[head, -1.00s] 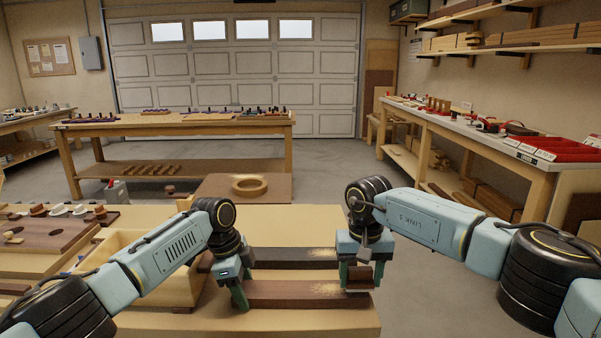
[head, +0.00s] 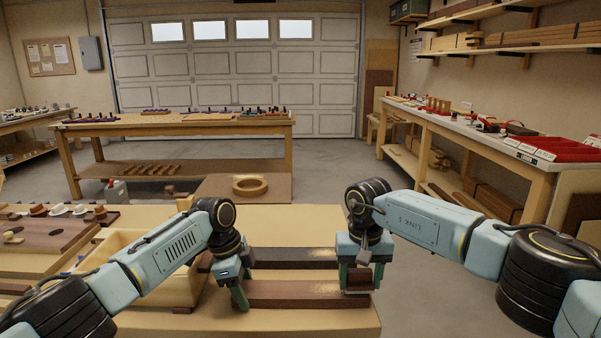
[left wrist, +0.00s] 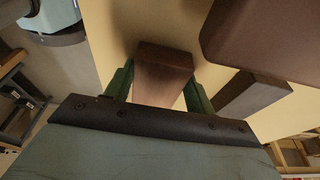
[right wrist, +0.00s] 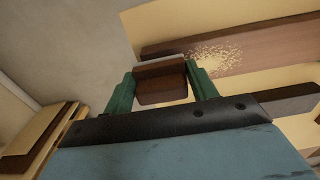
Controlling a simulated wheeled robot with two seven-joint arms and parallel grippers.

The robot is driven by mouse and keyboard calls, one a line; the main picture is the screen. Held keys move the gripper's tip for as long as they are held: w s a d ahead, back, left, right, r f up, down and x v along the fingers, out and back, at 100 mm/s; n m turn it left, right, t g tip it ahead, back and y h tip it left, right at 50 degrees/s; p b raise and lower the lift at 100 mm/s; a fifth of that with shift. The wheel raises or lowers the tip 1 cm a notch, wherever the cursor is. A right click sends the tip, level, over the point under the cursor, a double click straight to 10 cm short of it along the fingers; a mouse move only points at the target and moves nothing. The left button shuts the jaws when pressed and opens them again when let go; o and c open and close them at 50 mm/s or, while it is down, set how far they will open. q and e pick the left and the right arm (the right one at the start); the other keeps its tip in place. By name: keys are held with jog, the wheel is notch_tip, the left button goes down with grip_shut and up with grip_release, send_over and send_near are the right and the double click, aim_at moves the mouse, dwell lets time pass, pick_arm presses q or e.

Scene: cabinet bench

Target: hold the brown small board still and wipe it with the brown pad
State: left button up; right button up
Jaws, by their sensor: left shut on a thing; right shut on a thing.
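The brown small board (head: 280,300) lies flat on the light bench, with pale dust (head: 325,287) toward its right end. My left gripper (head: 241,297) is shut on the board's left end; this end (left wrist: 163,75) shows between the fingers in the left wrist view. My right gripper (head: 358,281) is shut on the brown pad (right wrist: 160,84), over or beside the board's right end. The pad also shows in the head view (head: 358,278). Whether it touches the board I cannot tell. The dusty part of the board shows beyond the pad in the right wrist view (right wrist: 260,50).
A darker board (head: 290,256), also dusted, lies behind the brown one. A light wooden box (head: 180,285) stands to the left of my left gripper. The bench top (head: 290,222) behind the boards is clear.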

aim_at(336, 291)
jog(key=shift+f, duration=0.25)
dwell(0.5)
jog(key=shift+a+r, duration=0.15)
jog(key=shift+a, duration=4.25)
jog(key=shift+d+f, duration=0.15)
jog(key=shift+d, duration=0.8)
jog(key=shift+d+f, duration=0.15)
jog(key=shift+d, duration=0.75)
jog(key=shift+d+r, duration=0.15)
jog(key=shift+d, duration=1.2)
jog(key=shift+d+r, duration=0.1)
jog(key=shift+d, duration=1.25)
